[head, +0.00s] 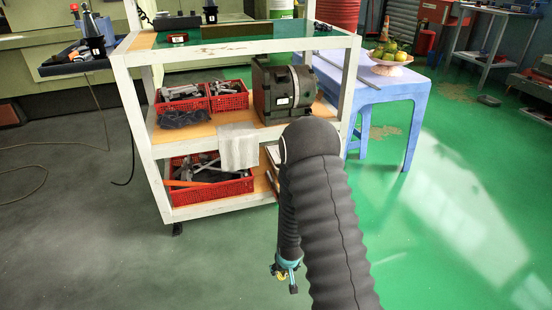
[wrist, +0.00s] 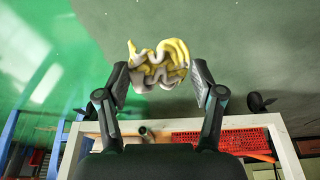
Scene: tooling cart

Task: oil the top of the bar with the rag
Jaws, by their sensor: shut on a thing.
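My gripper (head: 287,272) hangs low in front of the cart, above the floor. In the wrist view its two fingers (wrist: 160,85) are shut on a crumpled yellow and whitish rag (wrist: 158,62), which bunches up between and beyond the fingertips.
The white-framed cart (head: 133,95) carries red baskets (head: 228,96), a dark motor (head: 283,90) and a grey cloth (head: 238,148) over its middle shelf edge. A blue table (head: 400,88) with a fruit bowl (head: 388,68) stands right. The green floor (head: 450,230) at right is mostly clear.

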